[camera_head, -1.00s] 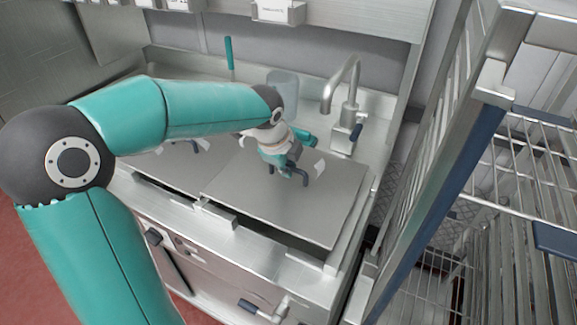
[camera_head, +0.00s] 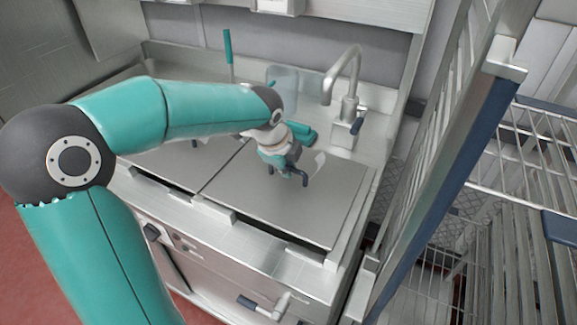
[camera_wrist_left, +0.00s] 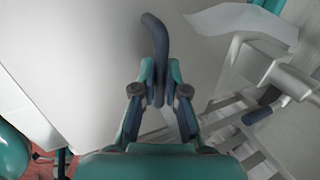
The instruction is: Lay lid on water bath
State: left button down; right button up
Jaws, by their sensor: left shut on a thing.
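The lid (camera_head: 300,212) is a flat grey steel plate with a dark blue bent handle (camera_wrist_left: 155,38). It lies over the right-hand opening of the steel water bath (camera_head: 262,245), whose front rim shows a dark gap under the lid's front edge. I cannot tell whether the lid touches the rim all round. My left gripper (camera_head: 284,172) is shut on the handle near the back middle of the lid. In the left wrist view, the gripper's fingers (camera_wrist_left: 158,92) close around the handle's lower part. My right gripper is out of view.
A second flat lid (camera_head: 172,165) lies to the left, beside a narrow dark seam. A steel tap (camera_head: 349,100) and a clear container (camera_head: 283,85) stand behind. A teal object (camera_head: 302,132) lies near the tap. A tall wire rack (camera_head: 455,150) stands close on the right.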

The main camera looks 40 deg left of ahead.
aim_at(281, 188)
pick_arm(q)
jog(key=shift+f, duration=0.2)
dwell(0.6)
jog(key=c, duration=0.7)
grip_release()
jog(key=shift+f, duration=0.1)
jog(key=shift+o, duration=0.2)
jog(key=shift+s+r, duration=0.1)
jog(key=shift+r, duration=0.1)
jog(key=p+v, duration=0.4)
jog(key=v, duration=0.2)
jog(key=shift+s+r, duration=0.2)
jog(key=shift+r, duration=0.15)
jog(key=shift+d+f, duration=0.1)
